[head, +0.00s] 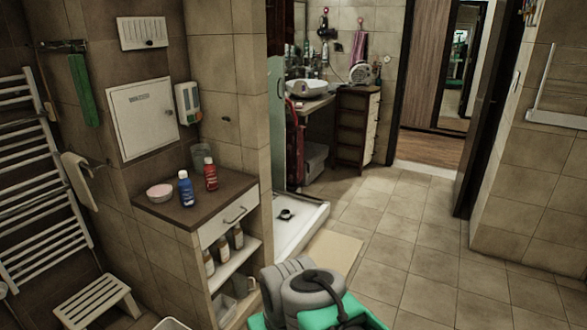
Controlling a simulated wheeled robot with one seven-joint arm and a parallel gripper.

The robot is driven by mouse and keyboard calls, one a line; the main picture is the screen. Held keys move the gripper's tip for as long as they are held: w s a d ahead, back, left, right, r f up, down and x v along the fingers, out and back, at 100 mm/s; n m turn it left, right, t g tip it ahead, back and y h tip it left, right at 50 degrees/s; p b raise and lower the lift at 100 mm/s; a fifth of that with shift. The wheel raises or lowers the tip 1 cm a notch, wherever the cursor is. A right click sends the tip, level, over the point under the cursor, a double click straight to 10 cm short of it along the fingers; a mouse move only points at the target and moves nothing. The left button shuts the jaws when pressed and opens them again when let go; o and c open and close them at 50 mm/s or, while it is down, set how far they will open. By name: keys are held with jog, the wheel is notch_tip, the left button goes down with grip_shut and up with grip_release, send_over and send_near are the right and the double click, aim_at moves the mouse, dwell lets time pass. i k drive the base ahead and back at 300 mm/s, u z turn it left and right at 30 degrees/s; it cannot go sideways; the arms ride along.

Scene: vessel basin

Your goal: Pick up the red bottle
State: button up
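The red bottle (211,176) stands upright on the dark top of a small cabinet (188,215), at the left of the head view. It has a white or pale label and is near the back right of the top. A blue bottle (186,191) stands upright just to its left and nearer the front, with a small gap between them. A clear cup or glass (202,156) stands behind the red bottle, partly hidden by it. My gripper's fingers do not show in this view.
A pink bowl (160,193) sits left of the blue bottle. Bottles (223,248) stand on an open shelf below the drawer. A white stool (98,302) and a towel rail (30,180) are at left. A shower tray (298,228) lies right of the cabinet. Tiled floor (425,228) is clear at right.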

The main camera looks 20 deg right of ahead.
aim_at(209, 170)
jog(key=z, duration=1.1)
jog(key=i, duration=2.25)
jog(key=u, duration=3.75)
jog(key=i, duration=0.5)
jog(key=u, duration=0.05)
